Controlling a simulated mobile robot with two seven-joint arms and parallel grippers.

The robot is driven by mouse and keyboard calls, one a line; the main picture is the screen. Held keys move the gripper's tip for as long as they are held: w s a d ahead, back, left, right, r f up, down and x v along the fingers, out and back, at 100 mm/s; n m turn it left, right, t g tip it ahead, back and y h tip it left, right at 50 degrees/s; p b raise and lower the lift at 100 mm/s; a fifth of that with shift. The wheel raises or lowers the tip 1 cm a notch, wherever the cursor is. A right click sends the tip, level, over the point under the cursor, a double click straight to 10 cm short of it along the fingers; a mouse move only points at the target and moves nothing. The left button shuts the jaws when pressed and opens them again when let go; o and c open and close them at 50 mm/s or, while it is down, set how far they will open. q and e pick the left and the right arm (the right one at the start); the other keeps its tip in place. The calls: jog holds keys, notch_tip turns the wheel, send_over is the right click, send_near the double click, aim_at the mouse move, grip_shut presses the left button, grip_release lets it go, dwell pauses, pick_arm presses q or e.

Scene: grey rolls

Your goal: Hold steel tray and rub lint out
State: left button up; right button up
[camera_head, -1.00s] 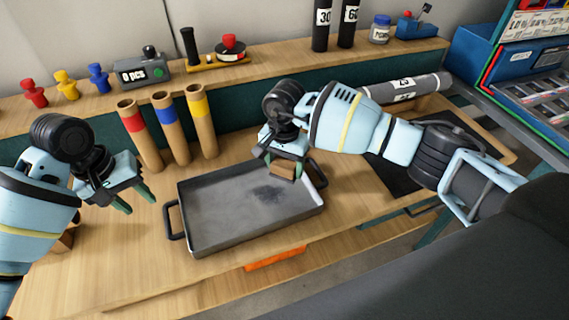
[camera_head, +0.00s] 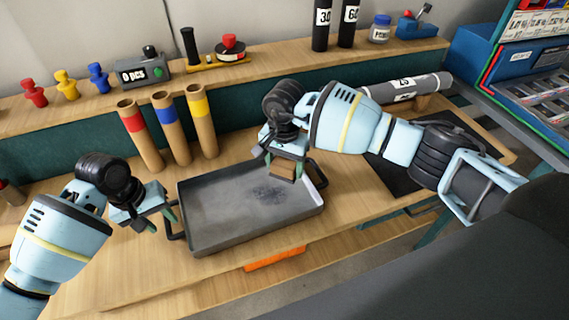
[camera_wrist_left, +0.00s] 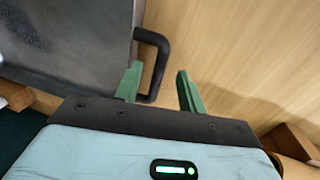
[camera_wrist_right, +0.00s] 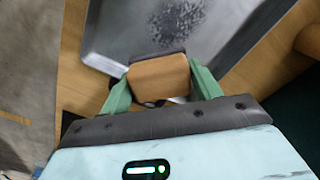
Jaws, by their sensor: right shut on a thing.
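The steel tray (camera_head: 220,222) lies on the bench with a dark handle at each end. Its left handle (camera_wrist_left: 158,60) shows in the left wrist view. A patch of dark grey lint (camera_head: 268,195) lies on the tray floor; it also shows in the right wrist view (camera_wrist_right: 180,18). My left gripper (camera_head: 160,222) is open at the left handle, whose lower end reaches between the green fingers in the left wrist view (camera_wrist_left: 158,88). My right gripper (camera_head: 285,168) is shut on a wooden block with a dark underside (camera_wrist_right: 158,78), over the tray's right part. Contact with the tray is unclear.
Three cardboard tubes (camera_head: 171,127) with coloured bands stand behind the tray. A raised shelf (camera_head: 270,75) with a counter box and small parts runs along the back. An orange item (camera_head: 274,258) is at the bench's front edge. Bare wood lies front left.

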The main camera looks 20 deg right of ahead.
pick_arm(q)
jog(key=shift+d+f, duration=0.25)
jog(key=shift+f, duration=0.95)
jog(key=shift+c, duration=0.4)
grip_shut()
